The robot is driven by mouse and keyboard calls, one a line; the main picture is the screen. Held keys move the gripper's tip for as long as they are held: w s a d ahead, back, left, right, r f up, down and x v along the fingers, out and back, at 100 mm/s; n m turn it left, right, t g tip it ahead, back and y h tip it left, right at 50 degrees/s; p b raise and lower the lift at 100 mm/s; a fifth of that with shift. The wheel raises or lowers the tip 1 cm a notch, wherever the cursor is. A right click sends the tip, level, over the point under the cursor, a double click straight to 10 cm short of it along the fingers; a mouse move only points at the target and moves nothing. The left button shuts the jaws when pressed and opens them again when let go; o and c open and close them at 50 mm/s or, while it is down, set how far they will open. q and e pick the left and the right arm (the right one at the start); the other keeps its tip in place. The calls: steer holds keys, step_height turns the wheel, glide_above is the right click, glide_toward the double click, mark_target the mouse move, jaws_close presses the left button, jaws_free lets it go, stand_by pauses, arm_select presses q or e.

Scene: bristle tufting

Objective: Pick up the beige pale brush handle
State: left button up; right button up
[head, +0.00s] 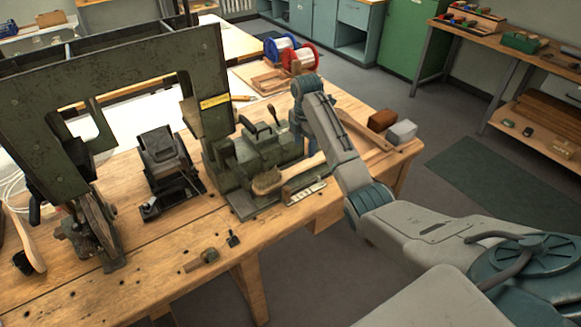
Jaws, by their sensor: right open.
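A pale beige wooden brush handle (267,182) lies at the front of the green bench machine (262,150), its oval end toward the left. Its narrow part runs right and passes behind my right forearm. My right gripper (330,100) is at the far end of the right arm, above the bench and to the right of the machine. It is open, but the forearm largely hides its fingers. I cannot see anything between them. My left gripper is not in view.
A tall dark green frame (120,70) and a black device (168,165) stand to the left. A brush with dark bristles (30,245) lies at the far left. Brown (381,120) and grey (402,131) blocks sit near the bench's right edge.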

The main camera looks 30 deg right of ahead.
mark_target(303, 164)
step_height(303, 164, down, 3)
steer(key=shift+w, duration=0.1)
step_height(303, 164, down, 4)
steer(key=shift+w+d+f+p, duration=0.1)
steer(key=shift+w+p, duration=0.05)
steer(key=shift+p, duration=0.95)
steer(key=shift+f, duration=0.5)
steer(key=c, duration=1.1)
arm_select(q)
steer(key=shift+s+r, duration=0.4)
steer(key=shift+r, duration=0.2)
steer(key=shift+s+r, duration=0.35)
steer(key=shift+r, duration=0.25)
